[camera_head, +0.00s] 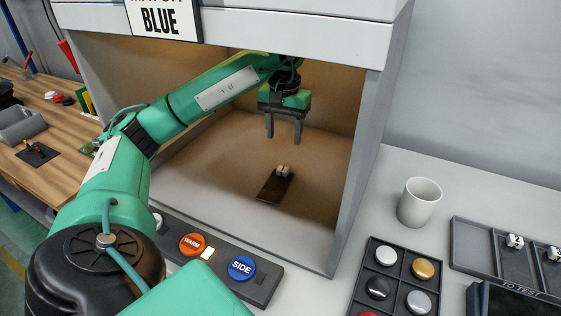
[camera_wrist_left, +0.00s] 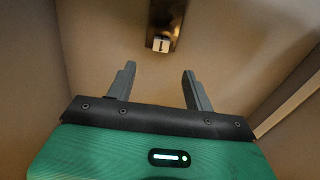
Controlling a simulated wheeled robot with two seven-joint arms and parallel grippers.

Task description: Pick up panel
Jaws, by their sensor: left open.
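The panel (camera_head: 273,189) is a small dark brown flat plate on the floor of the open booth, with a small pale piece (camera_head: 283,170) at its far end. In the left wrist view the panel (camera_wrist_left: 166,14) shows at the top edge, partly cut off, with the pale piece (camera_wrist_left: 160,44) at its near end. My left gripper (camera_head: 284,140) is open and empty, fingers pointing down, above and beyond the panel and apart from it. Its two fingers (camera_wrist_left: 158,82) also show in the left wrist view with nothing between them. My right gripper is not in view.
The booth's right wall (camera_head: 358,170) and top front edge (camera_head: 300,32) enclose the space. In front is a button box with orange (camera_head: 192,244) and blue (camera_head: 242,268) buttons. A white mug (camera_head: 419,202), a disc tray (camera_head: 400,270) and a grey tray (camera_head: 475,250) stand right.

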